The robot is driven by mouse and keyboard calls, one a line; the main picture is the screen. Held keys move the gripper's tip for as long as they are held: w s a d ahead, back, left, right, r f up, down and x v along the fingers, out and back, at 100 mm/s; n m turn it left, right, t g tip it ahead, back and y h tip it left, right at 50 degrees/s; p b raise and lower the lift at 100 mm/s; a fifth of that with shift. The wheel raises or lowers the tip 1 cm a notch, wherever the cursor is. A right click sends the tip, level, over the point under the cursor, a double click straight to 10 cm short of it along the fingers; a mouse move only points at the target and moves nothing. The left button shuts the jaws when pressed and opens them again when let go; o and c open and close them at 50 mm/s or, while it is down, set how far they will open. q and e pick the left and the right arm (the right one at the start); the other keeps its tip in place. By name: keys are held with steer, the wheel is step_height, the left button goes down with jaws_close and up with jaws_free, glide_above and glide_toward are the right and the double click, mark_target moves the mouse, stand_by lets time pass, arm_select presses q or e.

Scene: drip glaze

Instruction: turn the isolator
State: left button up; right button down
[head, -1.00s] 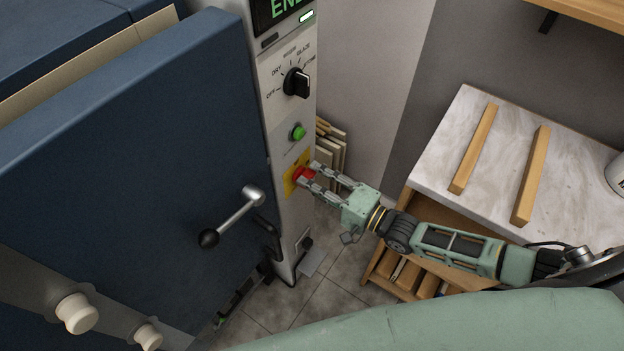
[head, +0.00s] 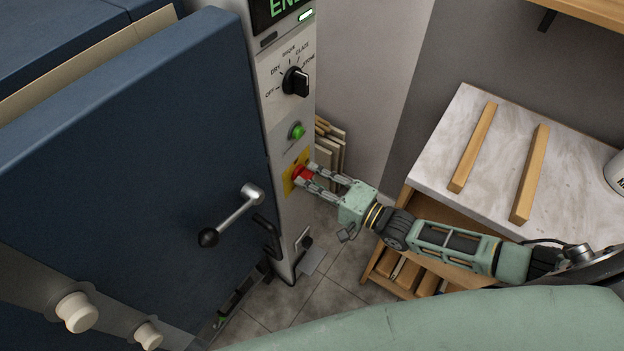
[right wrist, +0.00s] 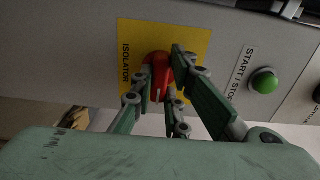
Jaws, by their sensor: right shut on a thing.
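The isolator is a red knob (head: 301,174) on a yellow plate (head: 289,186) low on the kiln's pale control panel. In the right wrist view the red knob (right wrist: 158,72) sits on the yellow plate (right wrist: 200,42) marked ISOLATOR. My right gripper (head: 308,176) reaches it from the right. Its fingers (right wrist: 163,84) stand on either side of the knob and are shut on it, hiding part of its sides. A pale mark on the knob shows between the fingers. My left gripper is not in view.
Above the isolator are a green start/stop button (head: 297,131) and a black dial (head: 296,82). The blue kiln door (head: 130,160) with its lever handle (head: 235,214) stands left. A marble-topped cabinet (head: 450,150) with an open drawer stands right, near my right arm.

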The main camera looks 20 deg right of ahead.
steer(key=n, duration=0.4)
steer(key=shift+n, duration=0.3)
steer(key=n, duration=0.4)
steer(key=shift+n, duration=0.3)
steer(key=n, duration=0.4)
steer(key=shift+f+n, duration=0.1)
steer(key=shift+n, duration=2.3)
steer(key=c, duration=1.7)
jaws_free()
steer(key=v, duration=1.2)
steer(key=shift+d, duration=0.1)
